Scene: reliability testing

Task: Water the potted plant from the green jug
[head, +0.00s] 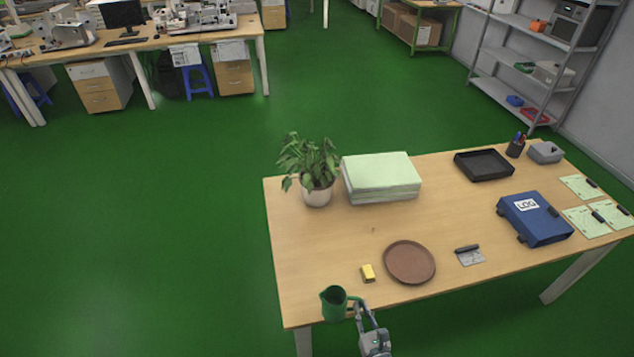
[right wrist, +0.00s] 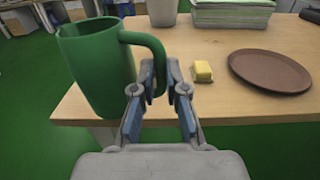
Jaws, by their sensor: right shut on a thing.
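The green jug (head: 334,302) is at the near left corner of the table in the head view. It also shows large and upright in the right wrist view (right wrist: 97,70). My right gripper (head: 361,310) is shut on the jug's handle; its fingers (right wrist: 160,82) close around the handle's lower part in the right wrist view. The jug's inside is too dark to tell its contents. The potted plant (head: 309,163), leafy in a pale pot (head: 318,194), stands at the table's far left corner, well apart from the jug. My left gripper is not in view.
The wooden table (head: 330,240) bears a yellow block (head: 368,273), a brown round plate (head: 409,262), a pale green stack (head: 381,177) beside the plant, a black tray (head: 484,165) and a blue binder (head: 534,218). The tabletop between jug and plant is clear.

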